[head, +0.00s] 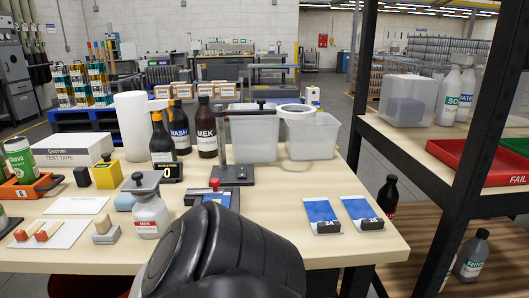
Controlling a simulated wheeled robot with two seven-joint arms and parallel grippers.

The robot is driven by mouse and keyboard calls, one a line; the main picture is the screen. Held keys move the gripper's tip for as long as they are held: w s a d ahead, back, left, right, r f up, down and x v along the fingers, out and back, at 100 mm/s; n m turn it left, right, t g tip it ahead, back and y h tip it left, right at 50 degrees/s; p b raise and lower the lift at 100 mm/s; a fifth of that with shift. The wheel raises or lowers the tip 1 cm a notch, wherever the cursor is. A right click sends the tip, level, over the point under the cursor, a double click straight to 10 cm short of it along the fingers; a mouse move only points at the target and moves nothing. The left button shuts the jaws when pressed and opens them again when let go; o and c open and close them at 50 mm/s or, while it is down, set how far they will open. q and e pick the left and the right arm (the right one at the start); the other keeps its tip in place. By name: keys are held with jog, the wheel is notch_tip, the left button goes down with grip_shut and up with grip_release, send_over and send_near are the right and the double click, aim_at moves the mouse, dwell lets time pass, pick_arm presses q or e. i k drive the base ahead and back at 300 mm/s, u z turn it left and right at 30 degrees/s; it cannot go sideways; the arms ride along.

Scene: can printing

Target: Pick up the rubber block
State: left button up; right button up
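Several small blocks are on the table, and I cannot tell for sure which is the rubber block. A light blue block (124,202) lies behind that bottle. A black link of my arm fills the bottom middle and hides part of the table. Neither gripper's fingers show.
Spray and MEK bottles (207,132), clear tubs (312,135) and a small stand (232,172) crowd the table's back. A yellow block (107,174) and orange carrier (30,187) are at left. A dark-framed shelf with a red tray (480,160) stands right.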

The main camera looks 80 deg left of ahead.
aim_at(82, 174)
jog(key=k, duration=1.65)
jog(key=u, duration=0.05)
